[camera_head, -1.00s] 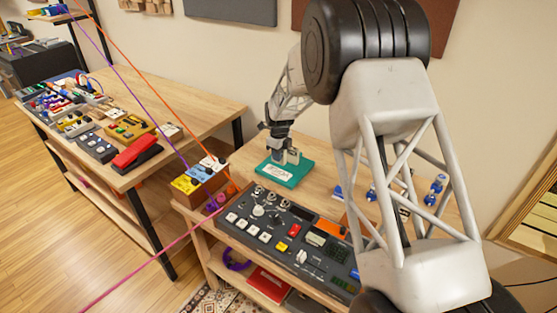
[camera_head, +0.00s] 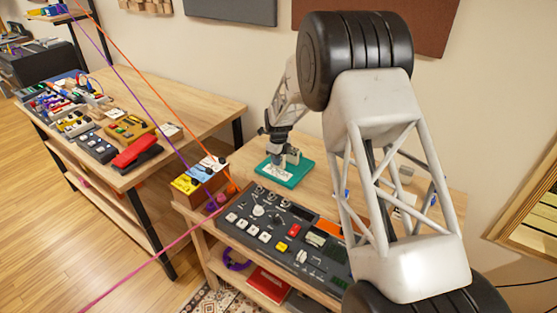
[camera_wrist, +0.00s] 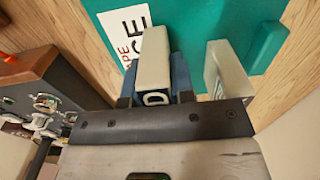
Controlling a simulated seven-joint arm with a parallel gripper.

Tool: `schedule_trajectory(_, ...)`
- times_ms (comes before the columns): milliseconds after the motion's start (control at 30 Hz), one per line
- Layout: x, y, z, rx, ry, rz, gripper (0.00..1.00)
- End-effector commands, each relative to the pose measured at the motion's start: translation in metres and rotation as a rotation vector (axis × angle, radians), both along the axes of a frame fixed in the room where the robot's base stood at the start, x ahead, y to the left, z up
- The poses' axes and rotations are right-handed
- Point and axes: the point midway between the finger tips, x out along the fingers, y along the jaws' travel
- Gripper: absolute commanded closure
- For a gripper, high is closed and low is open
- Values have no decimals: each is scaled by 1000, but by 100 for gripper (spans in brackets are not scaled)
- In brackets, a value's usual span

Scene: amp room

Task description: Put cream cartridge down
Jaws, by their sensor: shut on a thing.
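My gripper (camera_head: 277,164) is at the teal tray (camera_head: 298,178) at the back of the near bench. In the wrist view my gripper (camera_wrist: 154,88) is shut on a cream cartridge (camera_wrist: 153,52), with blue finger parts at its sides and a "D" mark on its near end. The teal tray (camera_wrist: 205,30) and its white printed label (camera_wrist: 128,22) lie behind the cartridge. I cannot tell whether the cartridge touches the tray. A second cream block (camera_wrist: 228,72) stands to the right, apart from the held one; it also shows in the head view (camera_head: 293,156).
A dark mixer panel (camera_head: 275,224) with knobs and buttons lies in front of the tray. A wooden box with coloured pedals (camera_head: 198,174) stands to the left. Purple, orange and pink cables (camera_head: 150,138) cross the left side. The wall (camera_head: 240,70) is close behind.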

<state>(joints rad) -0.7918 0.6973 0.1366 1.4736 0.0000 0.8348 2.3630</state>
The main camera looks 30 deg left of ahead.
Motion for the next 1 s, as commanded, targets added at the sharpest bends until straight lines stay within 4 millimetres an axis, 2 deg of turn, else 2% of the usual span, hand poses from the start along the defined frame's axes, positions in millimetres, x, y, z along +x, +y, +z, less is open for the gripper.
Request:
schedule_trajectory(467,0,0,-5,0,0,0,100)
schedule_trajectory(500,0,0,-5,0,0,0,75)
schedule_trajectory(667,0,0,-5,0,0,0,51)
schedule_trajectory(1000,0,0,-4,1,-1,0,51)
